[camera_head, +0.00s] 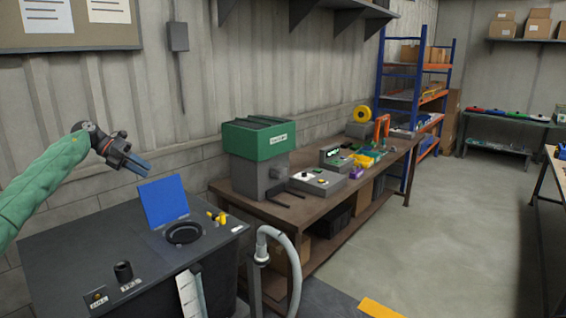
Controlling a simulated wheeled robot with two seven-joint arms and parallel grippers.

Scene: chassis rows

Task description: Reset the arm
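My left arm (45,178), in a green sleeve, comes in from the left edge and reaches up over a dark grey cabinet. My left gripper (143,168) is in the air above the cabinet, a little left of and above a raised blue lid. It points to the right, and its fingers look close together; the view is too small to tell whether they are open or shut. Nothing is seen hanging from it. My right gripper is not in view.
The dark cabinet (75,255) carries the blue lid (164,200), a round black opening (184,233) and a yellow valve (217,217). A grey hose (291,262) stands right of it. A workbench (300,212) holds a green-topped machine (258,140). The floor (450,220) at right is clear.

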